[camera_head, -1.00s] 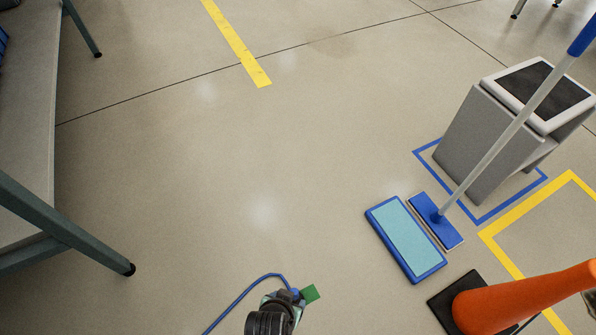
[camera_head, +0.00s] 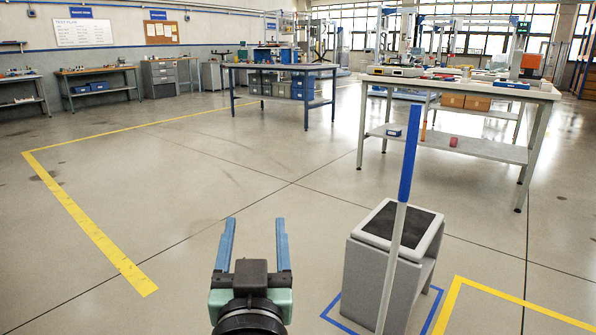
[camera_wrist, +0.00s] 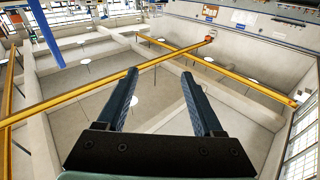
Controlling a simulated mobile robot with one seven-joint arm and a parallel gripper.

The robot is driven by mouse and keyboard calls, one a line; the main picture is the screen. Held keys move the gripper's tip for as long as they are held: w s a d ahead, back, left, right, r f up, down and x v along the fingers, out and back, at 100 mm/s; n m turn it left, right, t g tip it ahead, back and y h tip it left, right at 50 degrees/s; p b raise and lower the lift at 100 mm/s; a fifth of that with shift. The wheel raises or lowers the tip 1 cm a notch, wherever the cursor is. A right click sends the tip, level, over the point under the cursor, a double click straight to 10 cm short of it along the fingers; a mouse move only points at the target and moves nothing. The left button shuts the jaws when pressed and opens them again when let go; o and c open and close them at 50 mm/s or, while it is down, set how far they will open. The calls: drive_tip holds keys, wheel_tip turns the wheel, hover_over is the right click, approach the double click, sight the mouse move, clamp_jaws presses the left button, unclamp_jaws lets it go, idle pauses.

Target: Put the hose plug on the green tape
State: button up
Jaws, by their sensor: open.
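My gripper (camera_head: 256,222) is raised in the lower middle of the head view, its two blue fingers apart with nothing between them. In the wrist view my gripper (camera_wrist: 160,74) also shows open and empty, pointing up toward the ceiling. The hose plug and the green tape are in neither current view, so I cannot see how they lie now.
A grey step stool (camera_head: 375,275) with a black top stands right of my gripper, behind a blue-topped mop handle (camera_head: 410,150). Workbenches (camera_head: 470,85) stand farther back. Open floor (camera_head: 190,230) lies to the left. Yellow beams (camera_wrist: 230,75) cross the ceiling.

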drive_tip(key=s+d+r+t, duration=0.2)
drive_tip(key=s+r, duration=0.2)
drive_tip(key=r, duration=0.4)
drive_tip(key=s+d+r+t+h, duration=0.1)
drive_tip(key=s+r+t, duration=0.2)
drive_tip(key=r, duration=0.6)
drive_tip(key=s+d+r+t, duration=0.2)
drive_tip(key=s+r+t, duration=0.1)
drive_tip(key=s+r, duration=0.4)
drive_tip(key=shift+s+d+r+h, duration=0.2)
drive_tip(key=shift+d+r+h, duration=0.15)
drive_tip(key=shift+r, duration=0.45)
drive_tip(key=shift+r, duration=0.1)
